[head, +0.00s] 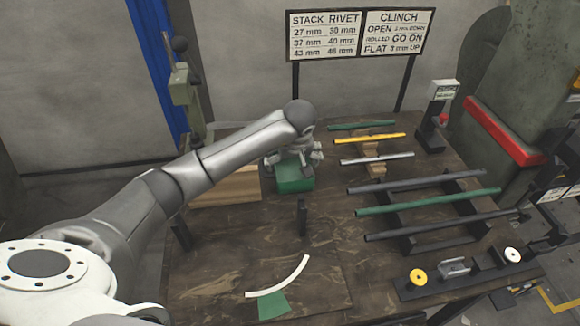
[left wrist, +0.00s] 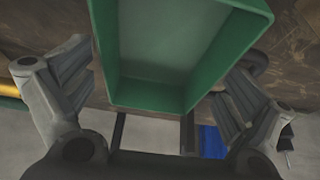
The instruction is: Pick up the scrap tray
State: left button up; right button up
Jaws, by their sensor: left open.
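The scrap tray, a green open box (head: 295,184), stands on the brown workbench towards the back, beside a light wooden block. My left gripper (head: 293,158) is right over it, pointing down, and partly hides its top. In the left wrist view the tray (left wrist: 185,95) lies between the two spread fingers of the left gripper (left wrist: 155,90). Its visible inside is plain with nothing in it. The fingers are open, one on each side; I cannot tell whether either touches the tray. My right gripper does not show.
A wooden block (head: 228,185) is left of the tray. Coloured rods (head: 370,139) lie on a wooden rest to its right, with more on a dark rack (head: 470,222). A dark post (head: 302,217) stands in front. A white curved strip (head: 282,280) lies near the front.

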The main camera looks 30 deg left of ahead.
pick_arm(q)
jog(key=shift+w+a+f, duration=0.15)
jog(key=shift+w+f, duration=0.05)
jog(key=shift+f, duration=0.35)
jog(key=shift+r, duration=0.1)
jog(key=c, duration=1)
jog(key=shift+c, duration=0.2)
